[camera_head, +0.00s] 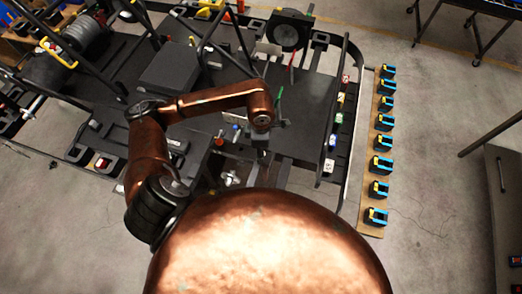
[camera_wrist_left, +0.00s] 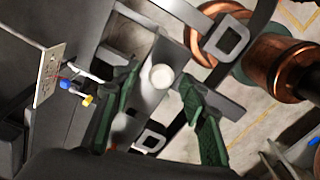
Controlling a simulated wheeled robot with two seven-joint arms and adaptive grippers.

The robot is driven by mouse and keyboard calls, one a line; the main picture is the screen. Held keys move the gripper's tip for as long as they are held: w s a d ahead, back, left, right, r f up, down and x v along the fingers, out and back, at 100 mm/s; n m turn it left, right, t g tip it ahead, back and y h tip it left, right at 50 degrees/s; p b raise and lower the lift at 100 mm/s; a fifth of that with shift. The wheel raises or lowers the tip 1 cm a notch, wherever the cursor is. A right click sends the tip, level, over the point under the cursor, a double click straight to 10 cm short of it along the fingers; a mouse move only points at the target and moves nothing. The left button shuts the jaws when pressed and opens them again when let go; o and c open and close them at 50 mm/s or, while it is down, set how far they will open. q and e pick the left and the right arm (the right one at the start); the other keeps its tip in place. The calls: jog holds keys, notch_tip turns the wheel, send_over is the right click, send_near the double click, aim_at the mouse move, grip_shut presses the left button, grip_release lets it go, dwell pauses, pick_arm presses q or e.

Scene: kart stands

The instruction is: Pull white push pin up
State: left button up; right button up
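The white push pin (camera_wrist_left: 162,76) shows as a round white cap on a grey bar in the left wrist view. My left gripper (camera_wrist_left: 161,82) is open, with its green fingers on either side of the cap and visible gaps between. The pin's height relative to the fingertips is hard to tell. In the head view my left arm reaches over the kart frame, and the left gripper (camera_head: 266,138) points down, its fingers mostly hidden. I cannot make out the white pin there. My right gripper is not in view.
A pale plate (camera_wrist_left: 50,74) with blue and yellow connectors (camera_wrist_left: 78,92) stands left of the gripper. Black frame tubes surround the work area. A wooden board (camera_head: 370,205) with several black, blue and yellow blocks lies to the right.

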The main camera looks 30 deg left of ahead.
pick_arm(q)
notch_tip(320, 180, up, 12)
dwell(0.7)
